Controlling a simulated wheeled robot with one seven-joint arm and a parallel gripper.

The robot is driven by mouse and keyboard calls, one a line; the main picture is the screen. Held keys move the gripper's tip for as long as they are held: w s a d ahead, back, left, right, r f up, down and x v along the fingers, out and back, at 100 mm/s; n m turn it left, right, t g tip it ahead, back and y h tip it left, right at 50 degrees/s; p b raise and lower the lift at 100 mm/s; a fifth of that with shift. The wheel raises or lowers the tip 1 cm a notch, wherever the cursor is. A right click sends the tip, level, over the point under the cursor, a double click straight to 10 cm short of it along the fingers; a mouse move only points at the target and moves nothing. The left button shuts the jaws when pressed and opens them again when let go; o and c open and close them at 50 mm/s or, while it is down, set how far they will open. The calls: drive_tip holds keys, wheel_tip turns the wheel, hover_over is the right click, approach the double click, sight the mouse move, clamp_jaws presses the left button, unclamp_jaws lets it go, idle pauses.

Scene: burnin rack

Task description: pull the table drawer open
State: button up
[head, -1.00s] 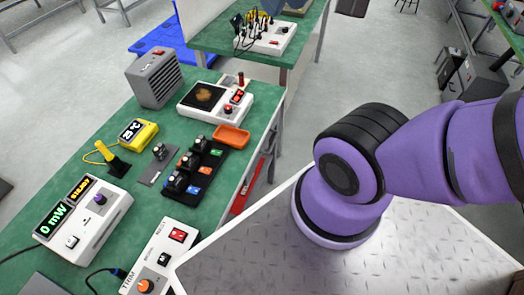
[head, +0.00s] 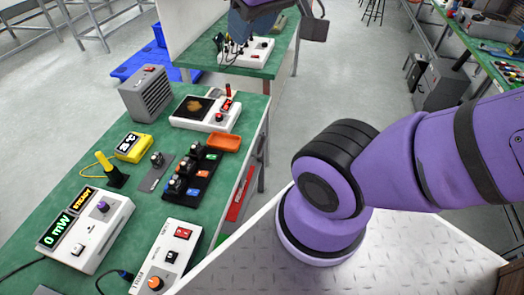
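The red front of the table drawer (head: 238,196) shows below the right edge of the green table (head: 52,201), seen at a steep angle. It looks flush with the table side, and no clear gap shows. A dark and purple end part of my arm, with my gripper (head: 312,27), shows at the top edge of the head view, cut off by the frame. It is well apart from the drawer. I cannot make out its fingers or whether they are open.
The table carries a power meter (head: 88,232), a white control box (head: 168,258), a black fixture strip (head: 194,178), an orange tray (head: 224,142), a hot plate (head: 205,113) and a grey heater box (head: 147,92). Floor is clear beyond the table's right side.

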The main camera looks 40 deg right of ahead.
drive_tip(key=w+d+f+m+g+y, duration=0.1)
drive_tip(key=w+d+f+g+y, duration=0.15)
drive_tip(key=w+f, duration=0.35)
drive_tip(key=w+d+f+g+y, duration=0.2)
drive_tip(key=w+d+f, duration=0.15)
drive_tip(key=w, duration=0.35)
drive_tip(key=m+t+y, duration=0.6)
drive_tip(key=y, duration=0.1)
hover_over(263, 146)
drive_tip(key=s+d, duration=0.1)
drive_tip(key=s, duration=0.1)
wheel_tip(263, 146, down, 31)
drive_tip(key=s+d+f+m+t+h, duration=0.2)
drive_tip(key=s+f+m+t, duration=0.1)
drive_tip(key=f, duration=0.7)
drive_tip(key=s+d+f+m+t+h, duration=0.2)
drive_tip(key=s+f+t, duration=0.2)
drive_tip(key=f, duration=0.5)
drive_tip(key=x, duration=1)
drive_tip(key=shift+w+a, duration=0.15)
drive_tip(key=shift+w, duration=0.1)
